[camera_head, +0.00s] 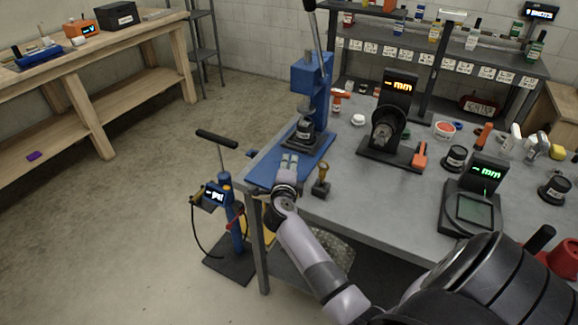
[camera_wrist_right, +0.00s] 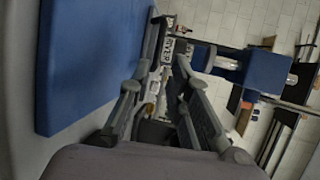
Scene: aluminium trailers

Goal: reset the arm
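My right arm (camera_head: 312,258) reaches in from the lower right over the grey workbench. My right gripper (camera_head: 289,163) is at its far end, above the blue base plate (camera_head: 262,172) of the arbor press, in front of the press. In the right wrist view the two fingers of this gripper (camera_wrist_right: 170,45) stand apart with a gap between them, and nothing is held. The blue plate (camera_wrist_right: 92,60) fills the left of that view, beside the fingers. Whether the gripper touches the plate cannot be told. My left gripper is not in view.
The blue press (camera_head: 311,75) with its lever stands just behind the gripper. A small brass-handled tool (camera_head: 322,180) stands close to its right. A gauge stand (camera_head: 398,120) and a display device (camera_head: 473,205) are farther right. Open floor (camera_head: 130,220) lies left of the bench.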

